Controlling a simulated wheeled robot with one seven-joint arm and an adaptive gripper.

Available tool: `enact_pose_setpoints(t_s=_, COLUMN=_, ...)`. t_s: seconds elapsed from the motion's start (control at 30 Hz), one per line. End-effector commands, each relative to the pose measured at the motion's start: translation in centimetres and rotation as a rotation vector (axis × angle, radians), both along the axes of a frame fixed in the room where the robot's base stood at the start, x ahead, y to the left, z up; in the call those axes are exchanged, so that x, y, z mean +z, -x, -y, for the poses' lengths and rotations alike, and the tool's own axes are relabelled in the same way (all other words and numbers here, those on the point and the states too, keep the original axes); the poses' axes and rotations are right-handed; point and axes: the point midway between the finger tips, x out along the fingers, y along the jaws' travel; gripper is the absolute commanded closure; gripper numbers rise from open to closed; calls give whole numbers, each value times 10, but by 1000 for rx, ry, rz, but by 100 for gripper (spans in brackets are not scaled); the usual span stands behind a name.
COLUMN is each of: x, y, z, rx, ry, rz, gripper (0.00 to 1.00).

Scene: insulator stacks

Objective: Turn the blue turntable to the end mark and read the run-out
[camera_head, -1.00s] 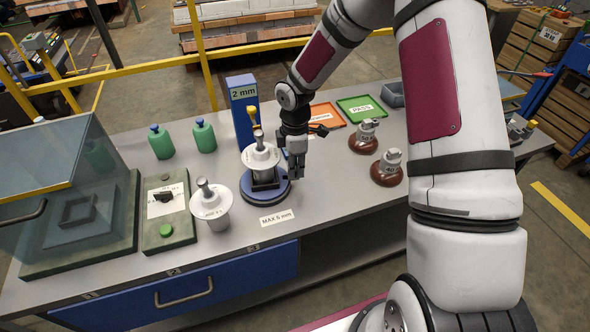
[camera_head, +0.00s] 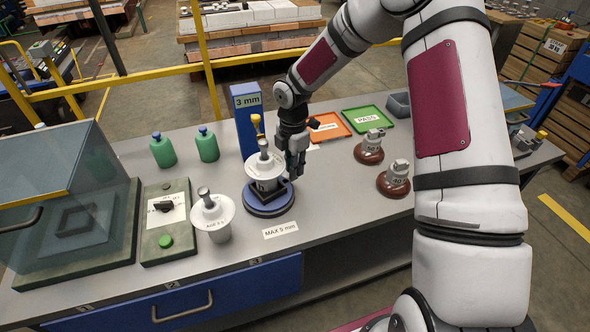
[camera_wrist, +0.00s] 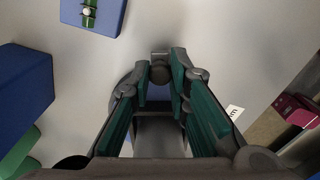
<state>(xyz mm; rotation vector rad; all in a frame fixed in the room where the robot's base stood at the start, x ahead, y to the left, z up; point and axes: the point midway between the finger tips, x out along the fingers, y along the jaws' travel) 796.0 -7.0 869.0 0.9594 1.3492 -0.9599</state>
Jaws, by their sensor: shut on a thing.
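The blue turntable (camera_head: 268,206) stands on the grey bench with a white insulator (camera_head: 265,170) upright on its dark seat. A blue gauge post (camera_head: 247,105) behind it shows "3 mm" on its face. A yellow-topped probe (camera_head: 256,122) stands beside the insulator. My gripper (camera_head: 294,172) reaches down at the turntable's right edge. In the wrist view its green-padded fingers (camera_wrist: 161,85) close around a small grey knob (camera_wrist: 160,73) at the turntable's rim. The fingers hide much of the turntable there. I cannot make out the end mark.
A "MAX 5 mm" label (camera_head: 281,230) lies in front. Another white insulator (camera_head: 212,216) and a switch box (camera_head: 167,222) stand left. Two brown insulators (camera_head: 370,148) stand right. An orange tray (camera_head: 328,126) and a green PASS tray (camera_head: 369,119) lie behind.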

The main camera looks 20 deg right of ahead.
Motion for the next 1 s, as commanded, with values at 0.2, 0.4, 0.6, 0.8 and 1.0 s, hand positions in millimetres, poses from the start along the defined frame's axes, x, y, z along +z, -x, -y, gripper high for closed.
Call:
enact_pose_setpoints(t_s=0.2, x=0, y=-8, z=-3, rx=88, ry=-1, rz=2, gripper=100)
enact_pose_setpoints(t_s=0.4, x=0, y=-13, z=-5, rx=145, ry=0, rz=2, gripper=100)
enact_pose_setpoints(t_s=0.6, x=0, y=-15, z=-6, rx=178, ry=0, rz=2, gripper=100)
enact_pose_setpoints(t_s=0.8, x=0, y=-16, z=-7, rx=188, ry=0, rz=2, gripper=100)
enact_pose_setpoints(t_s=1.0, x=0, y=-16, z=-7, rx=189, ry=0, rz=2, gripper=100)
